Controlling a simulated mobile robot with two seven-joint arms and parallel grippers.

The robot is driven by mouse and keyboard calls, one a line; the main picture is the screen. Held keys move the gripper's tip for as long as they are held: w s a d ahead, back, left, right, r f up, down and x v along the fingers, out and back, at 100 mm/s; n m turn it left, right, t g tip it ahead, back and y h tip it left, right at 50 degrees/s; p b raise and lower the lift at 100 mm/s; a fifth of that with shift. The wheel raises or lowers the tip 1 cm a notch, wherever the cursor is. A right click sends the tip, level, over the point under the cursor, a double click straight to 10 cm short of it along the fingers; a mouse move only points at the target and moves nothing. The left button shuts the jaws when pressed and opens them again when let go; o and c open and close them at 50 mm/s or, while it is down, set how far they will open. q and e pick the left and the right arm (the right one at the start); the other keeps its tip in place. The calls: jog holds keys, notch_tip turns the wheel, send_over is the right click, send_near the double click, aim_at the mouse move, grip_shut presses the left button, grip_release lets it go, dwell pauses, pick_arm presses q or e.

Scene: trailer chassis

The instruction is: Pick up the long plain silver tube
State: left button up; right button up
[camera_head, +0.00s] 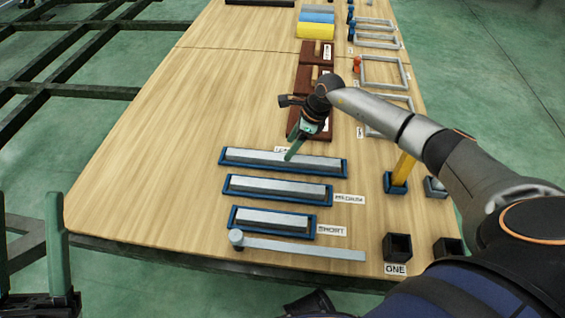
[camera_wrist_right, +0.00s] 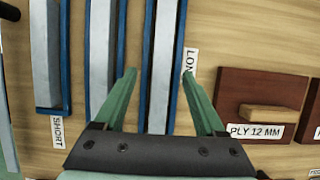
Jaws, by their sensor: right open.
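The long plain silver tube (camera_head: 255,157) lies in a blue-edged holder, the farthest of three side by side in the head view. Its label is partly hidden there, but "LON" shows in the right wrist view, where the tube (camera_wrist_right: 161,62) runs between my fingers. My right gripper (camera_head: 291,156) is open over the middle of this tube, fingers pointing down, one on either side in the wrist view (camera_wrist_right: 158,74). I cannot tell whether they touch it. My left gripper (camera_head: 31,230) is open and empty at the lower left, off the table.
The medium tube (camera_head: 275,188) and short tube (camera_head: 270,219) lie in nearer holders. A flat silver bar (camera_head: 305,249) lies in front. Brown plywood blocks (camera_head: 315,53) stand behind my right gripper. Black bins (camera_head: 397,247) are at the front right. The table's left side (camera_head: 150,150) is clear.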

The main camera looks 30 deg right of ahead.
aim_at(282, 156)
jog(key=b+x, duration=0.2)
jog(key=x, duration=0.3)
jog(key=shift+w+f+b, duration=0.2)
jog(key=shift+w+b, duration=0.05)
jog(key=shift+b, duration=0.15)
grip_shut()
jog(key=shift+r, duration=0.1)
dwell(0.9)
